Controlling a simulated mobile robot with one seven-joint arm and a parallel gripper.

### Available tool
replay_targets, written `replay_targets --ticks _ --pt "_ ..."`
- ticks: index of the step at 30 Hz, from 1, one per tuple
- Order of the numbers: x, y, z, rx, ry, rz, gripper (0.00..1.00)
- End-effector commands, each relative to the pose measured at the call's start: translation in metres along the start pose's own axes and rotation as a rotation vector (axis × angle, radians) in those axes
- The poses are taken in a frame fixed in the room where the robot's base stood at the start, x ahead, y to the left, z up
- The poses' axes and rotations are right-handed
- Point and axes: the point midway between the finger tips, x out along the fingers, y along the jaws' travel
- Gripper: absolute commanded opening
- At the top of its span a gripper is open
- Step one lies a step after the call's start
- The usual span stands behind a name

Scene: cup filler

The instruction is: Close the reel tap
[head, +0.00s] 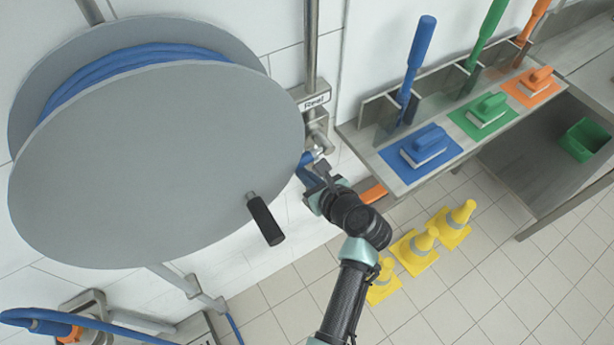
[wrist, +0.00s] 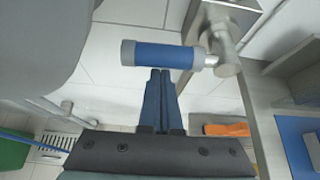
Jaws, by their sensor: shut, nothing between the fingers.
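The reel tap is a metal valve (head: 317,137) on the wall pipe, just below a plate marked "Reel" (head: 314,102). In the wrist view its blue lever handle (wrist: 160,55) with grey ends lies crosswise and joins the metal valve body (wrist: 225,52) on the right. The handle also shows small in the head view (head: 307,158). My gripper (head: 310,170) is beside the handle. In the wrist view my blue fingers (wrist: 160,72) are together and empty, their tips at the lower edge of the handle. I cannot tell whether they touch it.
A large grey hose reel (head: 155,150) with a crank handle (head: 265,220) fills the left. A shelf (head: 470,145) with blue, green and orange brushes stands to the right. Several yellow cones (head: 415,250) stand on the floor below it.

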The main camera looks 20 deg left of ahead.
Motion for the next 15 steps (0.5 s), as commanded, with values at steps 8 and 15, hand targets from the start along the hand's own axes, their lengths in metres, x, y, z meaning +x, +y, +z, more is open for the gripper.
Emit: replay_targets --ticks 8,15 --pt "0.000 0.000 0.001 -0.001 0.000 0.000 0.00" --pt "-0.006 0.000 0.013 -0.001 -0.001 0.000 0.00"
